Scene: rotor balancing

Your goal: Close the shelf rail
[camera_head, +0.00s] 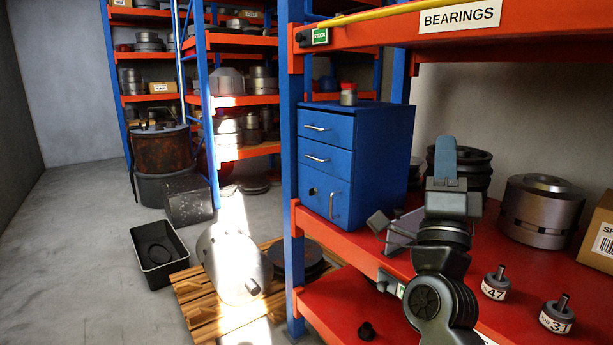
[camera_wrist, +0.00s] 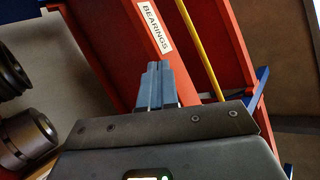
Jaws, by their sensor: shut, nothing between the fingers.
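A yellow rail (camera_head: 390,12) runs along the front of the upper orange shelf, above the BEARINGS label (camera_head: 460,16). Its left end is close to a dark fitting with a green tag (camera_head: 320,36) by the blue post. I cannot tell whether it is seated there. The rail (camera_wrist: 200,50) also crosses the upper right of the wrist view. My gripper (camera_head: 446,143) points up in front of the middle shelf, below the rail and apart from it. Its blue-grey fingers (camera_wrist: 154,68) are shut and empty, with the orange beam behind them in the wrist view.
A blue drawer cabinet (camera_head: 365,160) stands on the middle shelf (camera_head: 480,265), with a metal rotor (camera_head: 541,212), a cardboard box (camera_head: 600,235) and two small numbered weights (camera_head: 496,284) to the right. A pallet (camera_head: 200,305) and a black bin (camera_head: 160,250) occupy the floor at left.

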